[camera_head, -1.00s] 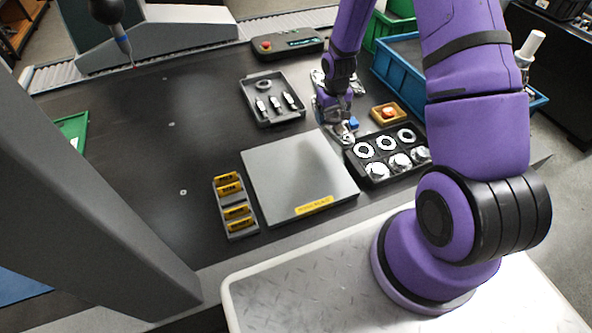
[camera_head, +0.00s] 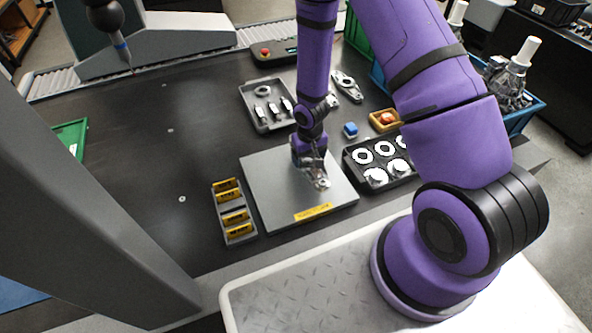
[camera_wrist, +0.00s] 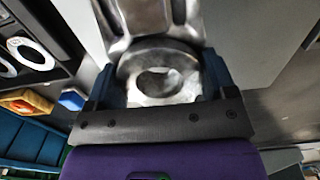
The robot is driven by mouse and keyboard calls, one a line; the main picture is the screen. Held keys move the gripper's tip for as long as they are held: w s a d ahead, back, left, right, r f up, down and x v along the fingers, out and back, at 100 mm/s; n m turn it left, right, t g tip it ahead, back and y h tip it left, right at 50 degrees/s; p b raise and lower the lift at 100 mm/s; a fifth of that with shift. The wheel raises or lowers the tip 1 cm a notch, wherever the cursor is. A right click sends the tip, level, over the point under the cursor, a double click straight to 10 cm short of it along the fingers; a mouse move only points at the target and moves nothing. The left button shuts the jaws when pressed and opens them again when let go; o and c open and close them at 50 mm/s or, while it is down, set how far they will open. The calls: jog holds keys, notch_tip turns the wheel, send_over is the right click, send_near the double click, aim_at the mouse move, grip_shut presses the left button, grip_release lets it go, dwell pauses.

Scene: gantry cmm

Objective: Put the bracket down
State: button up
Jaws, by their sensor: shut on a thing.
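My gripper (camera_head: 311,164) is above the grey plate (camera_head: 272,190) that bears a yellow label on its front edge. It is shut on a metal bracket (camera_head: 321,180). In the wrist view the bracket (camera_wrist: 160,78) shows a round ring end between the two fingers, and its body runs toward the top of the picture. I cannot tell whether the bracket touches the plate. Another metal bracket (camera_head: 346,86) lies on the dark table behind, to the right of my arm.
A black tray of rings and round parts (camera_head: 350,168) stands right of the plate, with a blue cube (camera_head: 350,130) and yellow box (camera_head: 372,122) behind. A rack with yellow labels (camera_head: 218,205) stands left. A grey tool tray (camera_head: 250,112) is behind.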

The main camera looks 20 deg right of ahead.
aim_at(296, 177)
jog(key=shift+s+a+f, duration=0.1)
jog(key=shift+s+a, duration=0.05)
jog(key=shift+a, duration=0.65)
jog(key=shift+s+a+f, duration=0.1)
jog(key=shift+a, duration=0.65)
jog(key=shift+s+a+f, duration=0.1)
jog(key=shift+s+a, duration=0.05)
jog(key=shift+a, duration=0.65)
jog(key=shift+d+f, duration=0.1)
jog(key=shift+f, duration=1.55)
jog(key=shift+f, duration=0.15)
jog(key=o, duration=1.2)
